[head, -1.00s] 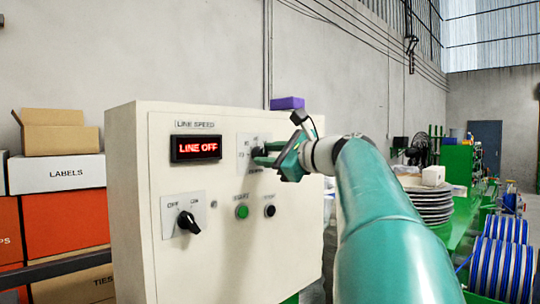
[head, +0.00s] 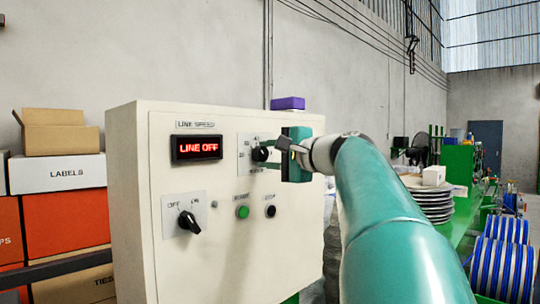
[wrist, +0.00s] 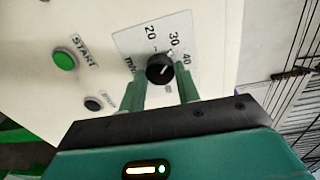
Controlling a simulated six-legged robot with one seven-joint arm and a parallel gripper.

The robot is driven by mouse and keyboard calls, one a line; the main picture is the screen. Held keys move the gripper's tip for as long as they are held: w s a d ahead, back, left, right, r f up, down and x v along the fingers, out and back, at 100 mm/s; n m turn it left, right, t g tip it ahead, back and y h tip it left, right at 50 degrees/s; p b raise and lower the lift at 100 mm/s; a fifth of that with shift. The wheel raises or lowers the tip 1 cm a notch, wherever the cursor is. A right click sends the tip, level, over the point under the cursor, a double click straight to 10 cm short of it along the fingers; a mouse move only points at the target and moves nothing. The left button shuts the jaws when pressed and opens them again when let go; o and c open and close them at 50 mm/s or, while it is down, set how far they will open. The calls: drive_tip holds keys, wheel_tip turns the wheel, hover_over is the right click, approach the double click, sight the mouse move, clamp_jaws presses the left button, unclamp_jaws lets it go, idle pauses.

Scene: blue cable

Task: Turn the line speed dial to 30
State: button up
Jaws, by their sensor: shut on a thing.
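The line speed dial is a round black knob (wrist: 159,68) with a pale pointer mark, on a white scale plate (wrist: 128,42) printed with 20, 30 and 40. The mark seems to point toward the 30–40 side; its exact setting is hard to read. My gripper (wrist: 161,80) has its two green fingers on either side of the knob and is shut on it. In the head view the knob (head: 260,154) shows at the fingertips. The red display (head: 197,148) reads LINE OFF.
The cream control box (head: 130,200) also carries a black OFF/ON switch (head: 188,222), a green START button (head: 242,212) and a black button (head: 270,211) below the dial. A purple block (head: 288,103) sits on top. Boxes stand left; cable reels stand right.

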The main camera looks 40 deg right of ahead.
drive_tip(key=shift+n, duration=0.3)
drive_tip(key=o, duration=1)
drive_tip(key=s, duration=1.3)
drive_tip(key=shift+s+d+r, duration=0.2)
drive_tip(key=shift+s+r, duration=0.1)
drive_tip(key=shift+s, duration=0.1)
